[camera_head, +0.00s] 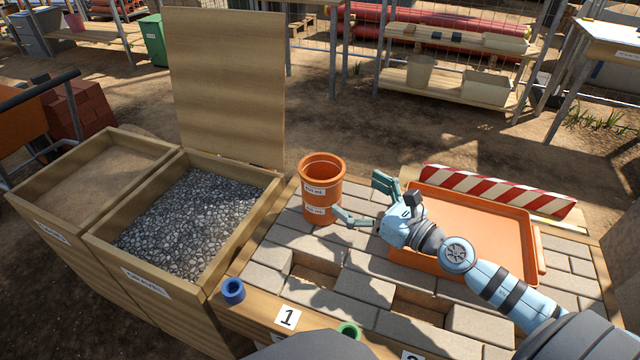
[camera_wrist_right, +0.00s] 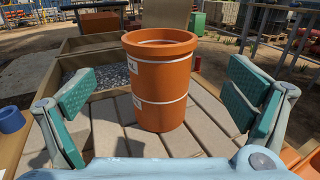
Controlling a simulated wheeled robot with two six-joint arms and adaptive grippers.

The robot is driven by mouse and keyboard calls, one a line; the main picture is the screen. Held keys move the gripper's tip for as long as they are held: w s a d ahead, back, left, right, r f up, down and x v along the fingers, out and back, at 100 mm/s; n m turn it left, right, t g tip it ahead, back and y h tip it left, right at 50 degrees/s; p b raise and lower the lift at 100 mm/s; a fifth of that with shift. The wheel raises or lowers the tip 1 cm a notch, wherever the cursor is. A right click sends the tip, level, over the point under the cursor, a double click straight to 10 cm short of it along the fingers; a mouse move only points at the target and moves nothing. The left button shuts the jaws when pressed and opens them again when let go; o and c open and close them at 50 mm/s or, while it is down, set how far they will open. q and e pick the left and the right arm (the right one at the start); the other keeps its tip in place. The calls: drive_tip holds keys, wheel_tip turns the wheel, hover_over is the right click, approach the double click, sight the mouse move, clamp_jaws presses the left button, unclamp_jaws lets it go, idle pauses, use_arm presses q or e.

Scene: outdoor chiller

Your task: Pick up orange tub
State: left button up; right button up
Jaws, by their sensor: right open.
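The orange tub (camera_head: 321,201) stands upright on the paved bench top, open end up, with white labels on its side. It also shows in the right wrist view (camera_wrist_right: 162,88), centred between the finger pads and ahead of them. My right gripper (camera_head: 358,203) is open and empty just right of the tub, its teal fingers spread toward it. In the right wrist view the right gripper (camera_wrist_right: 160,110) shows a pad on each side, apart from the tub. My left gripper is not in view.
An orange tray (camera_head: 475,222) lies right of the tub, partly behind my right arm. A wooden bin of gravel (camera_head: 187,222) with a raised lid (camera_head: 230,85) stands left. A blue cup (camera_head: 232,291) and a green cup (camera_head: 348,331) sit along the front edge. Some pavers are absent.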

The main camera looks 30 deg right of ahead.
sight(335, 178)
drive_tip(key=w, duration=0.1)
drive_tip(key=w+a+p, duration=0.1)
drive_tip(key=w+r, duration=0.1)
drive_tip(key=w, duration=0.1)
drive_tip(key=shift+a+p, duration=0.35)
drive_tip(key=x, duration=0.6)
drive_tip(key=shift+w+f, duration=0.3)
drive_tip(key=shift+s+d, duration=0.1)
drive_tip(key=shift+d, duration=0.05)
drive_tip(key=c, duration=0.5)
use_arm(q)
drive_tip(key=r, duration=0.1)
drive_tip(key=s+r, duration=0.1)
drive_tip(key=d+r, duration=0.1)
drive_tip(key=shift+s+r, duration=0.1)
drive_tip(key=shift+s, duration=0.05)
use_arm(e)
drive_tip(key=shift+r, duration=0.1)
drive_tip(key=c, duration=1.3)
